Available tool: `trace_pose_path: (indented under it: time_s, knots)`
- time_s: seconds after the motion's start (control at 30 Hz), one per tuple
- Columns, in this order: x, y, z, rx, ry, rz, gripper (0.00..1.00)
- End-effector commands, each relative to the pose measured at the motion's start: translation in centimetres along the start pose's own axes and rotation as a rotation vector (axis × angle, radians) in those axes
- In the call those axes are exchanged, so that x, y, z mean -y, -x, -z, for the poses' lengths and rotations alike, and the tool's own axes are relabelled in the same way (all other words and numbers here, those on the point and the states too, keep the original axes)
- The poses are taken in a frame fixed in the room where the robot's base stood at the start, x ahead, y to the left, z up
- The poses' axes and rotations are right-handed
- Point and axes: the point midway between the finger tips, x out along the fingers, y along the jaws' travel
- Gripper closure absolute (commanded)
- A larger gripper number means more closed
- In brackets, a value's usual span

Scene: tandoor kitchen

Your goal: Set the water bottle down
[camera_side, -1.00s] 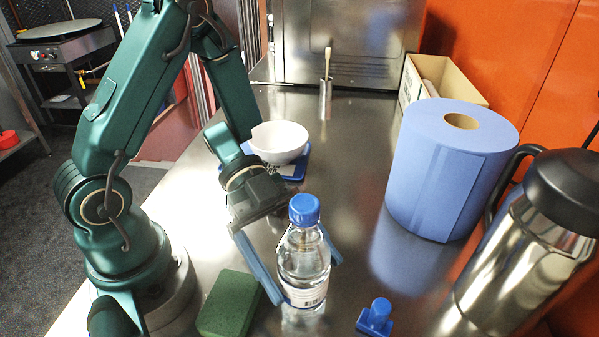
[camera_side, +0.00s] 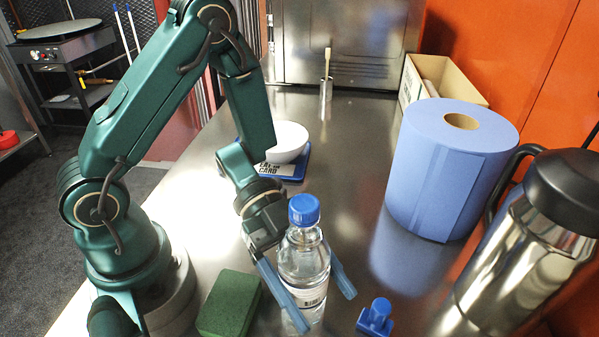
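The water bottle (camera_side: 303,262) is clear plastic with a blue cap and a white label. It stands upright on the steel counter in the front middle of the side view. My gripper (camera_side: 322,308) is low at the bottle, with its two blue fingers apart. One finger passes in front of the bottle's lower left side and the other lies on its right. The fingers look open around the bottle; the exact gaps are hard to judge. The left finger hides part of the bottle's base.
A green sponge block (camera_side: 228,304) lies left of the bottle, and a small blue stamp-like object (camera_side: 375,318) lies to its right. A blue paper roll (camera_side: 440,175) and a steel flask (camera_side: 525,260) stand at right. A white bowl (camera_side: 288,140) sits behind on a blue scale (camera_side: 297,170).

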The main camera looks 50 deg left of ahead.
Motion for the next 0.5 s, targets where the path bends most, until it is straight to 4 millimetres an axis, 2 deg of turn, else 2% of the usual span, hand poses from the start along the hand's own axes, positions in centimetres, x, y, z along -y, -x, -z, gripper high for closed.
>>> trace_pose_path:
  time_s: [0.5]
  knots:
    - [0.04, 0.26, 0.71, -0.004, -0.003, 0.0, 1.0]
